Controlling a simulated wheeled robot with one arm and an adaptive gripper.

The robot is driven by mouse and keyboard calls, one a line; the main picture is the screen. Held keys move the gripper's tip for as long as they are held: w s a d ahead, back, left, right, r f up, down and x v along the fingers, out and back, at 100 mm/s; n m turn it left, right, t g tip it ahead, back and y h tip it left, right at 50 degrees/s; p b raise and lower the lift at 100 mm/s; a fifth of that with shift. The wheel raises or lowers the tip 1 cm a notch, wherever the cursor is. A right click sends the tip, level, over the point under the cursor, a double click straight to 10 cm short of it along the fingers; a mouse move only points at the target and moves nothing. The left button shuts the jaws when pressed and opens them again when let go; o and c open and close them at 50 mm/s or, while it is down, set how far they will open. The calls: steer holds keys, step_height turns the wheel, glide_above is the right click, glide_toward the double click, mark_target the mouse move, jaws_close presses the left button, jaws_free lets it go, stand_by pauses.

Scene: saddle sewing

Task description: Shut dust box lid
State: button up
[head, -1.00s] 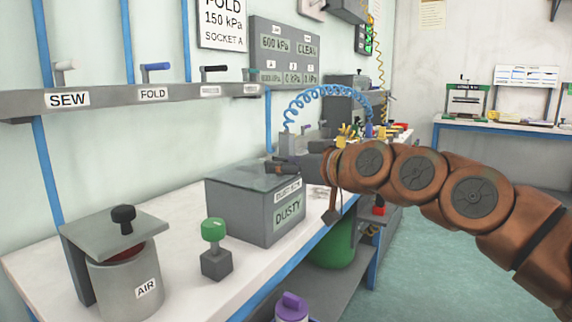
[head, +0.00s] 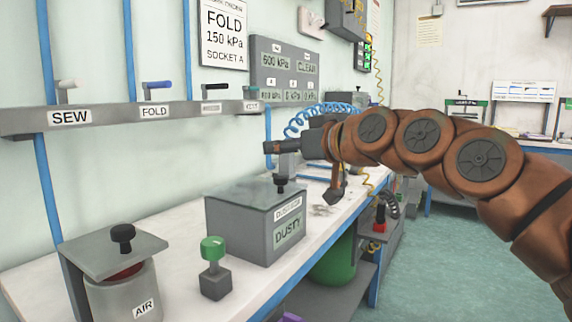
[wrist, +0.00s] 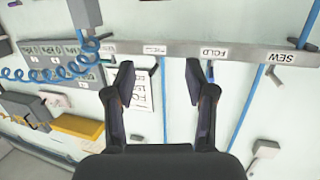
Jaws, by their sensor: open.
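The grey dust box (head: 285,240), labelled DUSTY, stands on the white bench in the head view. Its lid (head: 238,196) lies flat across the top, with no gap that I can see. A black knob (head: 280,182) stands at the lid's far right part. My gripper (head: 270,147) is above the knob, apart from it, and points left toward the wall. In the wrist view my gripper (wrist: 160,75) has its two fingers spread with nothing between them. The dust box is not in the wrist view.
A grey AIR canister (head: 130,298) with a raised square plate stands at the front left. A green-knobbed block (head: 214,280) stands beside the dust box. A wall rail (head: 100,118) with levers runs behind. Bare bench lies left of the box.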

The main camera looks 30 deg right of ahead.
steer(key=shift+r, duration=1.3)
steer(key=s+a+f+n+g+p, duration=0.1)
steer(key=s+a+f+g+p, duration=0.25)
steer(key=a+p, duration=0.4)
steer(key=s+a+f+g+p, duration=0.2)
steer(key=s+a+g+p, duration=0.25)
steer(key=a+p, duration=0.3)
steer(key=s+d+f+m+g+h+p, duration=0.1)
steer(key=s+f+g+p, duration=0.1)
steer(key=s+p, duration=0.4)
steer(key=s+d+f+m+g+h+p, duration=0.1)
steer(key=s+g+p, duration=0.3)
steer(key=s, duration=0.6)
steer(key=s+d+f+m+g+h+p, duration=0.1)
steer(key=s+f+m+g+h+p, duration=0.1)
steer(key=s+p, duration=0.5)
steer(key=shift+s+f+g+p, duration=0.3)
steer(key=shift+s+f+g, duration=0.35)
steer(key=shift+f, duration=0.1)
